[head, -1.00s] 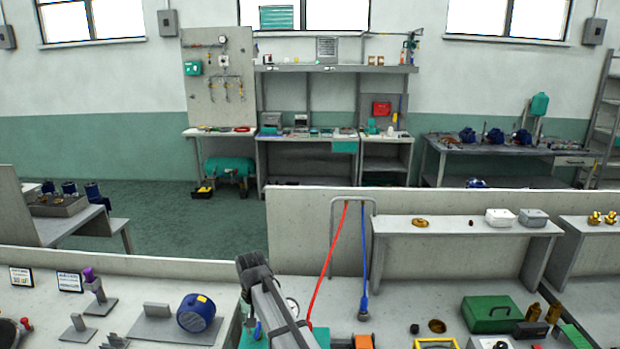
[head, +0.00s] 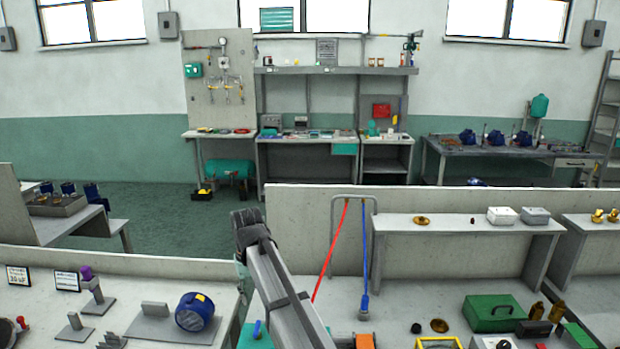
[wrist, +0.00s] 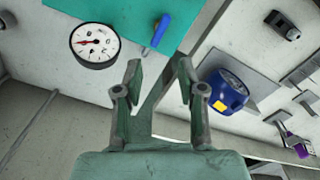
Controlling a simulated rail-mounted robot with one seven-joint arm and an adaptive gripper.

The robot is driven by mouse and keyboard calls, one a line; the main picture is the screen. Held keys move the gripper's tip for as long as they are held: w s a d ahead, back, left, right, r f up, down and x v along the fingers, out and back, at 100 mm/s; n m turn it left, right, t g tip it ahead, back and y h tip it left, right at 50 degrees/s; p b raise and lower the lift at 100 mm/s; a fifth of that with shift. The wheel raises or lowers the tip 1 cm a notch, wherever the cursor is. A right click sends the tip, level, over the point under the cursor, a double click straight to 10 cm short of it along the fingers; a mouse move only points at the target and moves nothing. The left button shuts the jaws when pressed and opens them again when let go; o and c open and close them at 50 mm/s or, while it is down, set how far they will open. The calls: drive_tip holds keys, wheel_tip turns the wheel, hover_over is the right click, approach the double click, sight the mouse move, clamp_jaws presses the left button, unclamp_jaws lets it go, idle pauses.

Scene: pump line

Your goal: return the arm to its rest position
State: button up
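My gripper (wrist: 158,82) is open in the wrist view, its two fingers apart with nothing between them. It hangs over the bench, near a round white gauge (wrist: 95,46) and a teal plate (wrist: 130,18) with a blue lever (wrist: 160,30). In the head view my arm (head: 275,285) rises from the bottom middle and leans left; the gripper's fingers cannot be made out there.
A blue motor (head: 195,312) stands on a grey plate to the arm's left; it also shows in the wrist view (wrist: 222,92). Red (head: 332,250) and blue (head: 364,250) hoses hang from a frame on the right. A green case (head: 493,313) lies farther right.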

drive_tip(key=shift+r+b, duration=0.45)
drive_tip(key=shift+r, duration=2.45)
drive_tip(key=shift+w+f, duration=0.1)
drive_tip(key=shift+w, duration=0.05)
